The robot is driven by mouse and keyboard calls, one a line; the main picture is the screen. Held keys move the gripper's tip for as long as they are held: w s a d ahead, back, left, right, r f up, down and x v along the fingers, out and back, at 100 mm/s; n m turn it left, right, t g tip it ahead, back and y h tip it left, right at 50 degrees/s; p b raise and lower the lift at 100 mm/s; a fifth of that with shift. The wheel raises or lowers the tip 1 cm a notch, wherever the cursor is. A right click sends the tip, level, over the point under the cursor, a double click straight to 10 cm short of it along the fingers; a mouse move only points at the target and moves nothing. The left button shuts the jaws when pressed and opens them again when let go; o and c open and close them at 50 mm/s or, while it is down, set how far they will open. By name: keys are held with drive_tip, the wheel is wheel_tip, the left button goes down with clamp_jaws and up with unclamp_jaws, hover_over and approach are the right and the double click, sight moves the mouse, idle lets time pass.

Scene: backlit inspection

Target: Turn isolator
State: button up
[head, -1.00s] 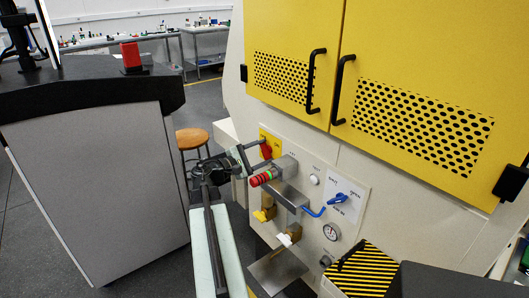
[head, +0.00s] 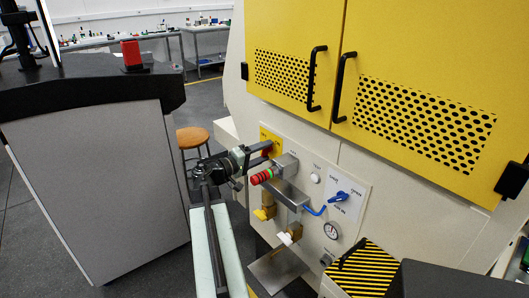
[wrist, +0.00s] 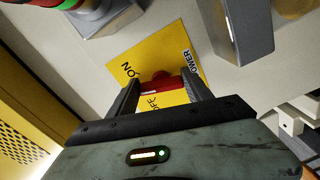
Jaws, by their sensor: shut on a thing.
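The isolator is a red handle on a yellow plate (head: 264,136) at the left end of the machine's control panel. In the head view only a small part of the red handle (head: 268,149) shows past my gripper (head: 260,158). In the wrist view the red handle (wrist: 164,84) lies between my two dark fingers, and my gripper (wrist: 163,92) is shut on it. The yellow plate around it (wrist: 140,55) carries the words ON and POWER. The lower part of the handle and the plate are hidden behind the gripper body.
A blue valve handle (head: 341,197), a gauge (head: 331,230) and yellow taps are farther along. A grey cabinet (head: 95,170) stands left, with a stool (head: 192,138) behind.

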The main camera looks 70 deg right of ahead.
drive_tip(key=m, duration=0.5)
drive_tip(key=shift+f+m, duration=0.15)
drive_tip(key=shift+m, duration=0.15)
idle(0.4)
drive_tip(key=o, duration=1.4)
drive_tip(key=shift+c, duration=0.2)
drive_tip(key=shift+w, duration=0.1)
drive_tip(key=v, duration=0.7)
drive_tip(key=shift+a, duration=0.3)
